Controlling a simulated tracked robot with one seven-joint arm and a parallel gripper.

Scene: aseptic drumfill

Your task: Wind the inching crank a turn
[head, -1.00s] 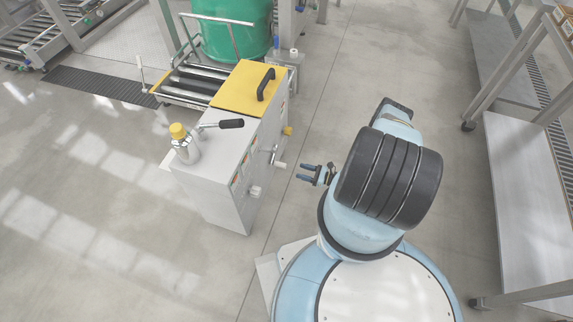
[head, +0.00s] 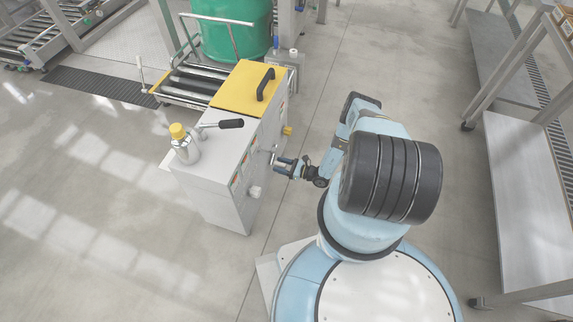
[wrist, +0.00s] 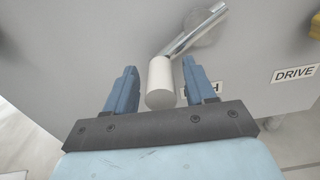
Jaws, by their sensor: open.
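The inching crank is on the side of a grey cabinet (head: 228,185). In the wrist view its metal arm (wrist: 195,32) runs from a round hub down to a white cylindrical handle (wrist: 160,82). My gripper (wrist: 155,85) is open, with one blue finger on each side of the white handle. A gap shows between the handle and each finger. In the head view my gripper (head: 283,166) is at the cabinet's side and covers most of the handle.
A white knob (head: 254,192) sticks out lower on the same side. A DRIVE label (wrist: 294,74) is right of the crank. On top are a black-gripped lever (head: 228,124), a yellow-capped bottle (head: 180,138) and a yellow lid (head: 238,88).

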